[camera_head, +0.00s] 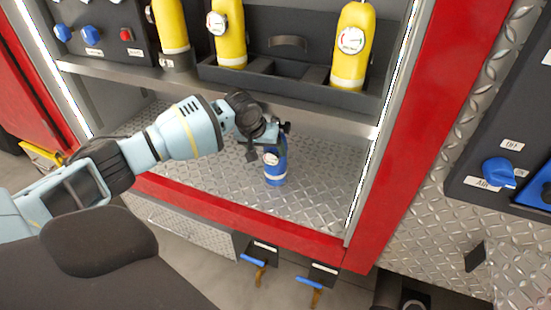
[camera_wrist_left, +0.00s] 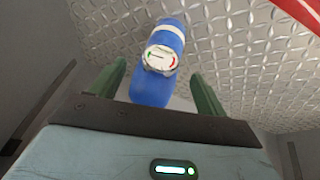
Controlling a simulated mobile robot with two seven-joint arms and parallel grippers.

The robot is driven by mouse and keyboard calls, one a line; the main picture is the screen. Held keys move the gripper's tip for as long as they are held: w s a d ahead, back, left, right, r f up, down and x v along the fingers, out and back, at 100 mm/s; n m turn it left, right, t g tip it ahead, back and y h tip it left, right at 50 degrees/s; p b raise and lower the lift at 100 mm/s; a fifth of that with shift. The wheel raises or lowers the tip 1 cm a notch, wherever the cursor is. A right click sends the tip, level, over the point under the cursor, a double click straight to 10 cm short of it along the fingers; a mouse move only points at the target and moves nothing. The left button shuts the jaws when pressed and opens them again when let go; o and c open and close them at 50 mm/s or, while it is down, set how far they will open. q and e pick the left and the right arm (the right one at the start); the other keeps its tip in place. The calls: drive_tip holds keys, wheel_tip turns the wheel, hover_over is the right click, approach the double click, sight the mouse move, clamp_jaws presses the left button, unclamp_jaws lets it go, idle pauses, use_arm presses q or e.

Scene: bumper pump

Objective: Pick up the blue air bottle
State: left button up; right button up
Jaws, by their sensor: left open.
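The blue air bottle (camera_head: 275,168) stands upright on the diamond-plate floor of the lower compartment in the head view. It has a white band and a round gauge near its top. My left gripper (camera_head: 266,148) is at the upper part of the bottle and partly covers it. In the left wrist view, the blue air bottle (camera_wrist_left: 150,88) lies between the two green fingers of my left gripper (camera_wrist_left: 157,88), with the gauge facing the camera. The gripper is open, with gaps visible on both sides of the bottle. My right gripper is not in view.
Several yellow bottles (camera_head: 231,35) with gauges stand in the rack on the shelf (camera_head: 330,116) above my left arm. The red frame (camera_head: 350,258) borders the compartment. Blue-handled valves (camera_head: 310,283) hang below its front edge. The diamond-plate floor (camera_head: 322,190) right of the bottle is clear.

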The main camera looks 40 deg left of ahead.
sight(270, 156)
use_arm(q)
drive_tip(key=x, duration=0.4)
drive_tip(key=shift+w+f+b, duration=0.1)
drive_tip(key=shift+f+b, duration=0.3)
clamp_jaws()
drive_tip(key=shift+w+r, duration=0.1)
drive_tip(key=shift+r, duration=0.1)
